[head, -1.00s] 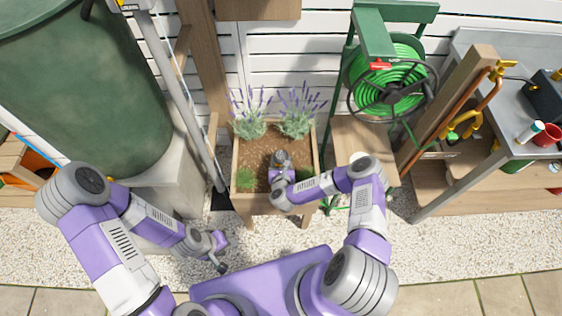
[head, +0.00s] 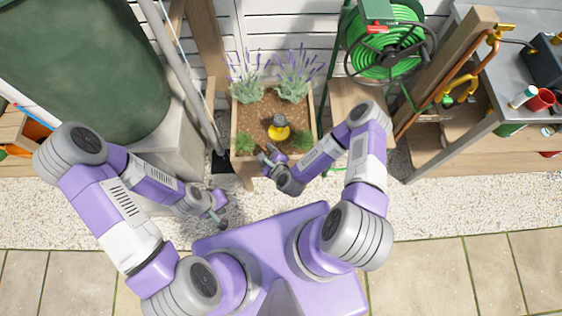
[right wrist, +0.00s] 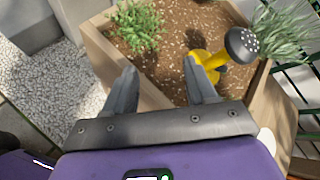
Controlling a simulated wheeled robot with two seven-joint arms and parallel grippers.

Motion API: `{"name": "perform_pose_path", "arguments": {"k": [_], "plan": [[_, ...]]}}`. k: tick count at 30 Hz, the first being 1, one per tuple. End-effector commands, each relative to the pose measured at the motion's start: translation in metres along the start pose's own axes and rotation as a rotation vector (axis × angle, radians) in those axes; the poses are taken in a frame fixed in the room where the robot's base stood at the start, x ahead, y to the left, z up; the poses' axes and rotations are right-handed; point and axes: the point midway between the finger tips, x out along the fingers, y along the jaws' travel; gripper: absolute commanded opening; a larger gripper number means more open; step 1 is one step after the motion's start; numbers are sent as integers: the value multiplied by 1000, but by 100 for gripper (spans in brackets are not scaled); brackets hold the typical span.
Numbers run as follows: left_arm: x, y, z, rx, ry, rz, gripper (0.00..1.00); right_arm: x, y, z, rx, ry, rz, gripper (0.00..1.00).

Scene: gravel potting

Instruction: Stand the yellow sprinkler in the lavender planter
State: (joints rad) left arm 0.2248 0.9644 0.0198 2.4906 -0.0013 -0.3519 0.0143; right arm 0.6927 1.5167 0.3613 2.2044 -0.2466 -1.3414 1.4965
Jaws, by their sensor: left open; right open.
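The yellow sprinkler (head: 279,129) stands on the soil of the lavender planter (head: 238,168), near its middle. It looks upright, with a dark top in the head view. In the right wrist view the sprinkler (right wrist: 208,62) shows a yellow body and spout with a dark, perforated head. My right gripper (head: 268,158) is open and empty at the planter's front edge, apart from the sprinkler; its two fingers (right wrist: 165,90) show spread in the right wrist view. My left gripper (head: 220,214) is open and empty, low over the gravel left of the planter.
Lavender plants (head: 295,75) grow at the planter's back, with green tufts (head: 245,143) near its front. A green barrel (head: 85,75) stands left. A hose reel (head: 388,45) and a metal bench (head: 510,85) stand right. Gravel in front is clear.

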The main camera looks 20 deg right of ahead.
Motion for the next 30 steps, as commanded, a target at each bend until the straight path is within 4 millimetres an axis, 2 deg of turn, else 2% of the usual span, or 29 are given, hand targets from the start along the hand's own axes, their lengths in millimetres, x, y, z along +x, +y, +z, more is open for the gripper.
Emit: {"name": "perform_pose_path", "arguments": {"k": [1,3,9,12,15,18,21,30], "plan": [[0,0,0,0,0,0,43,-6,8,4,-194,-9,92,56],[0,0,0,0,0,0,43,-18,22,2,-456,-24,223,56],[0,0,0,0,0,0,43,-66,42,-12,-1143,-143,576,56],[0,0,0,0,0,0,43,-94,45,-19,-1409,-236,728,56],[0,0,0,0,0,0,43,-118,44,-24,-1598,-329,843,56],[0,0,0,0,0,0,43,-136,43,-27,-1710,-404,918,56],[0,0,0,0,0,0,43,-144,43,-28,-1763,-448,955,56],[0,0,0,0,0,0,43,-146,44,-29,-1776,-460,963,56]]}}
